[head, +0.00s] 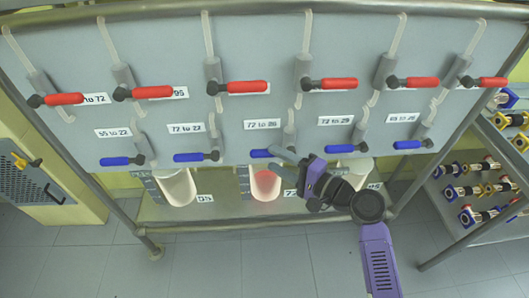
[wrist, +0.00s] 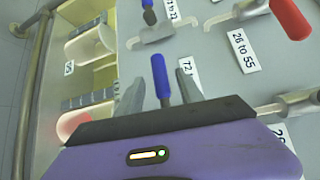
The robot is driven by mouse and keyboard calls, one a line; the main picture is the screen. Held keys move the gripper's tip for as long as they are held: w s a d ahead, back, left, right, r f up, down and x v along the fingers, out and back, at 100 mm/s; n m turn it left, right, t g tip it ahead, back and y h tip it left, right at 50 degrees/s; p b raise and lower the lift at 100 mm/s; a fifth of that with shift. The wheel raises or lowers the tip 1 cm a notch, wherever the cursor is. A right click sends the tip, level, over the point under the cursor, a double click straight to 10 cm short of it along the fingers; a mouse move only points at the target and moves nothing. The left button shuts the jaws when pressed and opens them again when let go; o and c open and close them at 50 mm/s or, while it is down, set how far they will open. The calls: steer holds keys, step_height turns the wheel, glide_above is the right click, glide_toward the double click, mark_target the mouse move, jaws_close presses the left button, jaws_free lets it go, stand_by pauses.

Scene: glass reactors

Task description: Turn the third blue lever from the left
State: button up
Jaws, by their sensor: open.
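A row of blue levers runs along the lower part of the grey panel (head: 230,120). The third blue lever from the left (head: 258,153) points left and is partly hidden by my gripper (head: 285,157) in the head view. In the wrist view a blue lever (wrist: 160,76) stands between the two grey fingers of my open gripper (wrist: 157,88), with gaps on both sides. Whether a finger touches it, I cannot tell. The second blue lever (head: 190,157) is to its left and the fourth blue lever (head: 342,148) to its right.
Red levers (head: 244,87) line the panel above. Glass vessels (head: 178,187) hang below the panel, one with reddish contents (head: 265,186). A metal frame (head: 85,180) surrounds it. A rack with fittings (head: 475,190) stands at the right.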

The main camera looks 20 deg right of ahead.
mark_target(269, 156)
steer(key=shift+x, duration=2.3)
jaws_close()
